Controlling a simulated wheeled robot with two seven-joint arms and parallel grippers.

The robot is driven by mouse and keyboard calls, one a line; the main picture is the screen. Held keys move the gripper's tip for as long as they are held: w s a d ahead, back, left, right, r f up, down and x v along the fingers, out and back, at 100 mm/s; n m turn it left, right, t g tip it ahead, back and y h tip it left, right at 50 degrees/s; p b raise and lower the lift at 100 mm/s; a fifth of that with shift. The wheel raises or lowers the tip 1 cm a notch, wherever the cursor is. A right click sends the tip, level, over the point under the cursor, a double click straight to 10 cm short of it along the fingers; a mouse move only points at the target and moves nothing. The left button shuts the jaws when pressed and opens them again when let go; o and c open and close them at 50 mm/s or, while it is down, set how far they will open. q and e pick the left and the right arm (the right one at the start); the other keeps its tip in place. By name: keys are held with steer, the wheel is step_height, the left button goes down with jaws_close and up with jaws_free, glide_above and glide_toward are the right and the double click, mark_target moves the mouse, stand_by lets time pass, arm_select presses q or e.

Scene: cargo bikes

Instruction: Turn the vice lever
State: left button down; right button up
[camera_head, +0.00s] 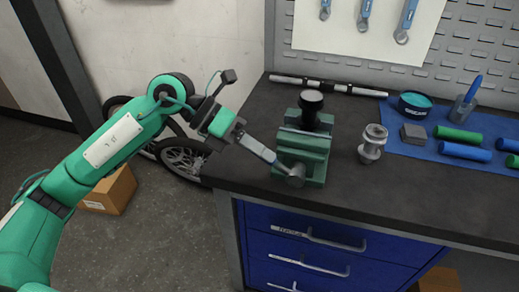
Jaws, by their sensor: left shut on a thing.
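The green vice (304,145) stands at the front left edge of the dark workbench, with a black round-topped part at its top. Its grey vice lever (260,150) slants from the round screw end at the vice's front up to the left, past the bench edge. My left gripper (239,135) comes in from the left and is shut on the outer end of the lever. The fingertips are small and partly hidden here. My right gripper is not in view.
A silver metal part (372,143) stands right of the vice. A metal bar (328,86) lies behind it. Blue drawers (330,240) are below. Wheels (183,158) and a cardboard box (110,190) are at left.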

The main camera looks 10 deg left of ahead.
arm_select(q)
steer(key=c, duration=1.3)
jaws_free()
steer(key=shift+f, duration=0.1)
steer(key=shift+a, duration=0.15)
steer(key=v, duration=1.3)
steer(key=shift+a+r, duration=0.2)
steer(key=shift+a, duration=0.05)
